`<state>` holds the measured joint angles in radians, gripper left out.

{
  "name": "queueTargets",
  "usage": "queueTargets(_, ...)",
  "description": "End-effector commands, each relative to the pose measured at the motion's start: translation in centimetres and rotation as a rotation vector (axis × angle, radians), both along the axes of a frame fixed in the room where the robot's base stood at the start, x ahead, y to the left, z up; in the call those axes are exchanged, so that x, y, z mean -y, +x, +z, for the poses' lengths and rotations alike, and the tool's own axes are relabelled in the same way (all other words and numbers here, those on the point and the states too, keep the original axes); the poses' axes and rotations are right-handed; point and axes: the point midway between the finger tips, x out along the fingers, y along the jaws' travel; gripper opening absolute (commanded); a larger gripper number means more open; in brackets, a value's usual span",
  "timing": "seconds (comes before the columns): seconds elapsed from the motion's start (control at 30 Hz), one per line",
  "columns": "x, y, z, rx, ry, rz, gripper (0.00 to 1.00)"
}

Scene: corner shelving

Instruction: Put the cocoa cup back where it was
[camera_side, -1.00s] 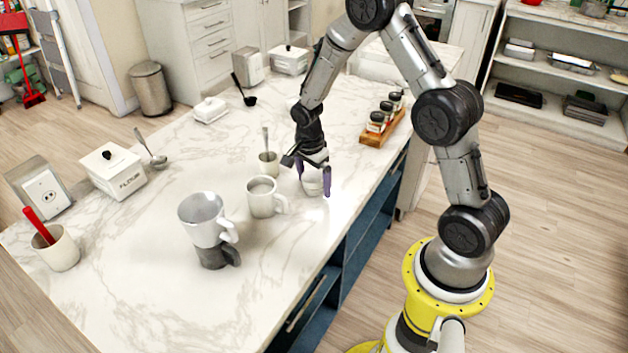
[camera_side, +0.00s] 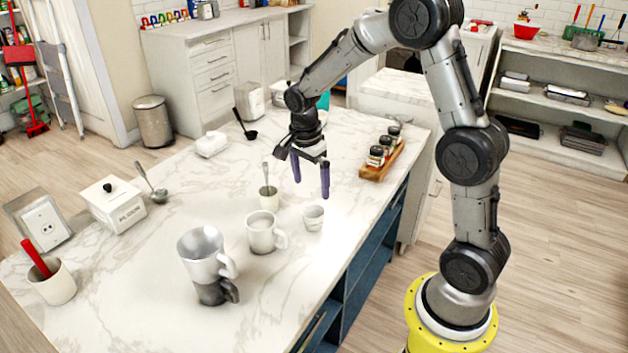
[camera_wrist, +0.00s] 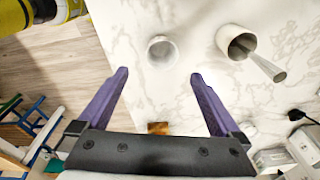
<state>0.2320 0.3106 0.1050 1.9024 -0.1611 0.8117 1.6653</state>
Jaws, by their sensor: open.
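A small white cup (camera_side: 313,217) stands upright on the marble island; I cannot tell for sure that it is the cocoa cup. In the wrist view the small cup (camera_wrist: 162,50) looks empty and lies just beyond my fingertips. My gripper (camera_side: 311,189) is open, its purple fingers pointing down above and behind the cup, apart from it. My gripper (camera_wrist: 158,76) holds nothing between its fingers. A white mug (camera_side: 262,233) stands left of the small cup. A pale cup with a spoon (camera_side: 268,197) stands behind that mug and also shows in the wrist view (camera_wrist: 228,38).
A white mug (camera_side: 201,246) sits on a dark grey mug (camera_side: 212,292) at the front. A wooden rack of jars (camera_side: 381,163) stands at the right edge. A flour box (camera_side: 113,203) and a cup with a red handle (camera_side: 52,281) are at left. The marble right of the small cup is clear.

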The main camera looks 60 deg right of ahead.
Motion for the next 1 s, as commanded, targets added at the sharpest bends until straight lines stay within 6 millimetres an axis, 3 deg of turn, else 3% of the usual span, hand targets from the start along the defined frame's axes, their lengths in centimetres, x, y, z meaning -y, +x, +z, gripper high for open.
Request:
queueTargets(0.13, -0.9, -0.7, 2.2, 0.022, -0.002, 0.090, 1.00)
queueTargets(0.27, -2.9, -3.0, 5.8, 0.066, -0.012, 0.322, 1.00)
queueTargets(0.4, -5.5, -7.0, 9.7, 0.120, -0.046, 0.656, 1.00)
queueTargets(0.53, -7.7, -11.0, 12.1, 0.167, -0.098, 0.967, 1.00)
queueTargets(0.8, -10.7, -18.7, 13.7, 0.240, -0.258, 1.536, 1.00)
queueTargets(1.0, -11.5, -21.1, 13.4, 0.254, -0.336, 1.734, 1.00)
